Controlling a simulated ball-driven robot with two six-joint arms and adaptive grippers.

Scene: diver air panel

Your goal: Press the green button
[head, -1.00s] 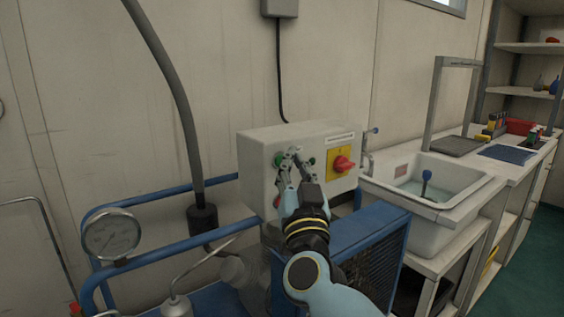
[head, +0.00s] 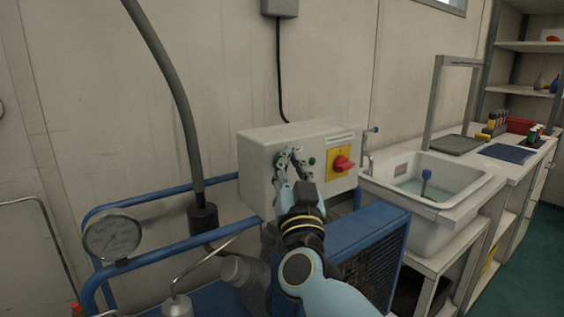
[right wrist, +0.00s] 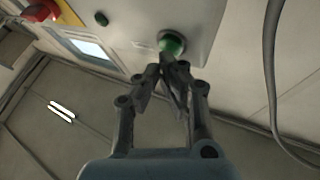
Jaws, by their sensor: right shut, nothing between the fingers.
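The grey control box (head: 258,150) stands in the middle of the head view, with its buttons on the front face. The green button (right wrist: 172,42) is round, in a pale collar, and shows in the right wrist view just beyond the fingertips. My right gripper (head: 288,156) is shut and empty, its tips at the button. It also shows in the right wrist view (right wrist: 167,60), where the tips overlap the button's lower edge. I cannot tell whether they touch it. In the head view the fingers hide most of the button. My left gripper is not in view.
A red rotary switch (head: 343,163) on a yellow plate and a small dark green lamp (head: 312,161) sit right of the fingers. A blue rail (head: 165,247) and a pressure gauge (head: 112,235) stand left. A sink (head: 430,192) is at the right.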

